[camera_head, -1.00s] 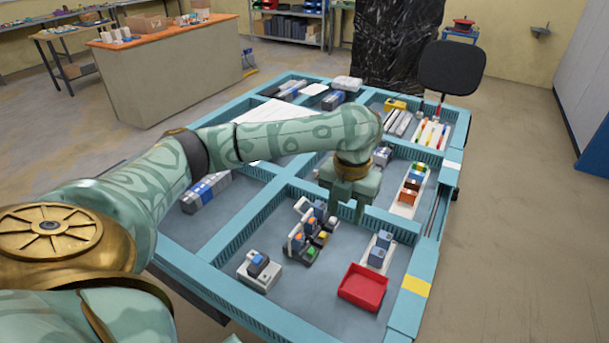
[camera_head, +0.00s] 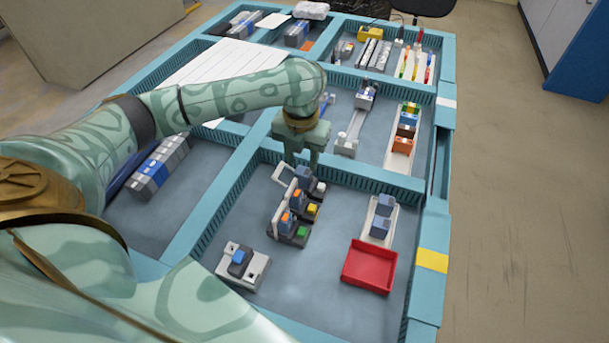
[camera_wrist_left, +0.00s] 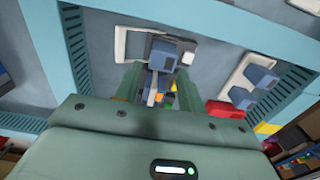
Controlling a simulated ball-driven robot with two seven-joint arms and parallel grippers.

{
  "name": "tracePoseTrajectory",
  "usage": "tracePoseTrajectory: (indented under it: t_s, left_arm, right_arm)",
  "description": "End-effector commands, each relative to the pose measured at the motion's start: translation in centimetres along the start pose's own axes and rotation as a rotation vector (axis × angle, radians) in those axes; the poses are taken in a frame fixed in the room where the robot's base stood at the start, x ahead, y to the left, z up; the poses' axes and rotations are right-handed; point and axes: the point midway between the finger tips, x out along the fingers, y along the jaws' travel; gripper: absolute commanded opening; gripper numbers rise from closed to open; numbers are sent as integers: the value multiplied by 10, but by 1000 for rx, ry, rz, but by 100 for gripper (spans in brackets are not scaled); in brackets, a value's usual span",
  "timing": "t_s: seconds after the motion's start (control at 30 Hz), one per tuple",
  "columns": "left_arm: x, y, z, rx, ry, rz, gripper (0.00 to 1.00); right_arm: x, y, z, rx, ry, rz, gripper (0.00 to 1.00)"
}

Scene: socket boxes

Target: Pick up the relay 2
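Several relay sockets stand in a row in the near compartment, with dark blue-grey relays, white levers and coloured tabs. The far relay (camera_head: 304,178) is just below my left gripper (camera_head: 303,160). The middle relay (camera_head: 297,200) and near relay (camera_head: 287,222) stand closer to me. No label shows which is relay 2. In the left wrist view, the left gripper's fingers (camera_wrist_left: 158,78) are apart, with the far relay (camera_wrist_left: 163,52) just beyond and between them. Contact cannot be told. Two more relays (camera_head: 381,216) sit on a white holder to the right. My right gripper is not in view.
A red bin (camera_head: 370,267) and a grey socket box (camera_head: 242,266) with a blue top share the compartment. Teal divider walls (camera_head: 345,175) surround it. A white rack (camera_head: 402,150) with coloured blocks stands beyond. Bare floor shows between the row and the red bin.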

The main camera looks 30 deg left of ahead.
Motion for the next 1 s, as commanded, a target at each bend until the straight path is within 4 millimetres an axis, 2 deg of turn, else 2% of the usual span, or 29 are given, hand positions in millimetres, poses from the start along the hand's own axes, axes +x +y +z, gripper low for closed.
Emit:
tracePoseTrajectory:
  t_s: [0.17, 0.43, 0.67, 0.7, 0.8, 0.83, 1.0]
  left_arm:
    - [11, -1, 1, 0, 0, -2, 40]
    - [55, -2, 5, 1, 2, -1, 40]
    - [56, -2, 5, 2, -3, -1, 40]
    - [56, -2, 5, 2, -3, -1, 37]
    - [56, -2, 5, 2, -3, -1, 9]
    - [56, -2, 5, 2, -3, -2, 7]
    - [56, -2, 5, 2, -3, -2, 7]
  right_arm:
    - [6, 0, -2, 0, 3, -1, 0]
    - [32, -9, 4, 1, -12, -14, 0]
    - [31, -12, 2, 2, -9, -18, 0]
    - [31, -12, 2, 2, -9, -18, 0]
    - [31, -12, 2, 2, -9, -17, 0]
    - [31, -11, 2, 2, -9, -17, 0]
    - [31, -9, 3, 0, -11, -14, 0]
